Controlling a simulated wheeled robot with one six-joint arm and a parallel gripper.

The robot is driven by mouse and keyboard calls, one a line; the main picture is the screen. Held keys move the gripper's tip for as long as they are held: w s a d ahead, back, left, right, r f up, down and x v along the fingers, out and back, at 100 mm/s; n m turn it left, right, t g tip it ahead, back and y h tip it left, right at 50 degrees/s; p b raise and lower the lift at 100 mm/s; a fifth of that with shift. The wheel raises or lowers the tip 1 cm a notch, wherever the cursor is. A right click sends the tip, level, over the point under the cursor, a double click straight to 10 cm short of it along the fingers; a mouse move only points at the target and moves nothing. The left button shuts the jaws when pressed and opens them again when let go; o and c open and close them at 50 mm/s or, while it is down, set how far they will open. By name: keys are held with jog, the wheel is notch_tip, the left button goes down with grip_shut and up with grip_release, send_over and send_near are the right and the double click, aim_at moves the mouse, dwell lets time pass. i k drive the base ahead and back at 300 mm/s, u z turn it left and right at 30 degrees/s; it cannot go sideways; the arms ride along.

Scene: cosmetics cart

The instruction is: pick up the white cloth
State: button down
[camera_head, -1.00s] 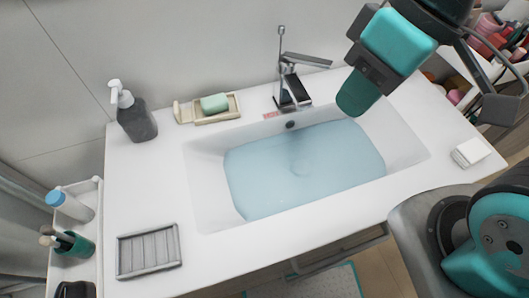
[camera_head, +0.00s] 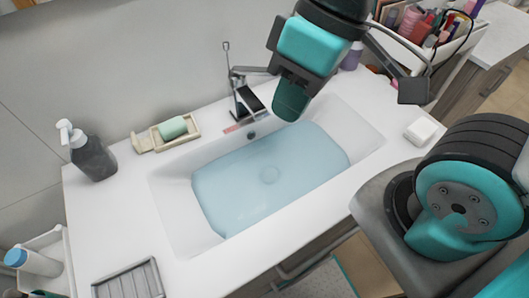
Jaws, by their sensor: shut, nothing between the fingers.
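The white cloth (camera_head: 421,131) looks like a small, thick folded square. It lies on the white counter near its right end, to the right of the basin. My gripper (camera_head: 291,104) hangs above the back right part of the basin, pointing down. It is shut and empty. It is to the left of the cloth in the picture and well apart from it.
The sink basin (camera_head: 265,176) holds water. The faucet (camera_head: 240,95) stands behind it. A soap dish (camera_head: 150,140) with green soap (camera_head: 173,127), a dark pump bottle (camera_head: 93,160) and a grey slatted tray (camera_head: 128,283) stand left. A cosmetics box (camera_head: 458,45) is at the back right.

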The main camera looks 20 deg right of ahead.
aim_at(421, 130)
jog(key=z, duration=1.45)
jog(key=k, duration=0.45)
jog(key=u, duration=0.9)
jog(key=i, duration=0.3)
jog(key=z, duration=1)
